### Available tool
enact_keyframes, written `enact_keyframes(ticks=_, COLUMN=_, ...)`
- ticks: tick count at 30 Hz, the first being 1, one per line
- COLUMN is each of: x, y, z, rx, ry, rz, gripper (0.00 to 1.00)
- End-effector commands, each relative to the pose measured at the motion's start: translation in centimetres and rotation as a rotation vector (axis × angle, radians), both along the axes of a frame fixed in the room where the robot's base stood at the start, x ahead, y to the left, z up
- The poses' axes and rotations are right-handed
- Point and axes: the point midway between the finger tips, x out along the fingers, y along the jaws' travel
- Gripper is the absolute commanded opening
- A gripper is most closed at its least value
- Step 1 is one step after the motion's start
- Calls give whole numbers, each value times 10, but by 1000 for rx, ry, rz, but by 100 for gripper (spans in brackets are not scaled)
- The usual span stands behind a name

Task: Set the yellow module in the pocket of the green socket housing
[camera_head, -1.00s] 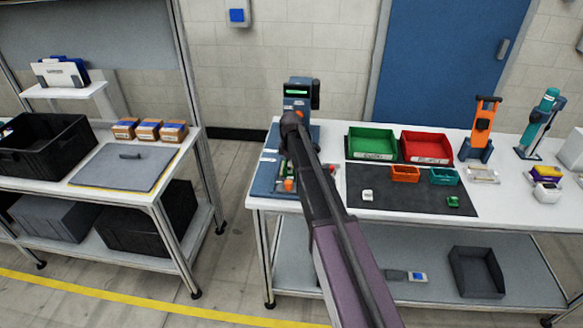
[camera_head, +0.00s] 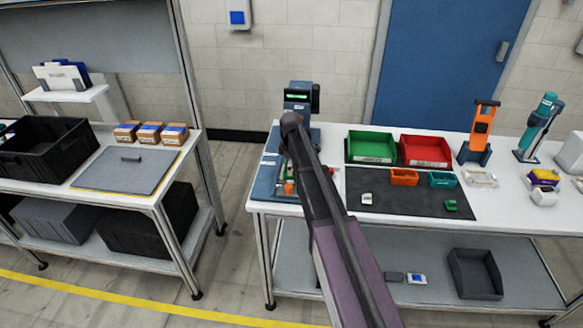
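My arm reaches from the bottom of the picture to the blue pallet fixture (camera_head: 264,186) at the left end of the right-hand bench. My gripper is too small and too covered by the arm to make out its fingers or anything in them. A small orange part (camera_head: 289,188) and a bit of green show on the fixture beside the arm. I cannot tell whether that green is the socket housing. A small green piece (camera_head: 450,205) lies on the dark mat. A yellow and purple item (camera_head: 544,177) sits at the right of the bench. No separate yellow module is clearly visible.
A green bin (camera_head: 371,148) and a red bin (camera_head: 425,151) stand behind the dark mat (camera_head: 400,204), with small orange and teal trays in front. A device with a lit screen (camera_head: 297,97) stands behind the fixture. The mat's middle is mostly clear.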

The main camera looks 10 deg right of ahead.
Motion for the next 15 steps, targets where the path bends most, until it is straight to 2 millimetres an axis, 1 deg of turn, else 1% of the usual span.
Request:
enact_keyframes(ticks=6, x=0, y=0, z=7, rx=0, ry=0, rz=0, gripper=87)
enact_keyframes(ticks=15, x=0, y=0, z=8, rx=0, ry=0, rz=0, gripper=87)
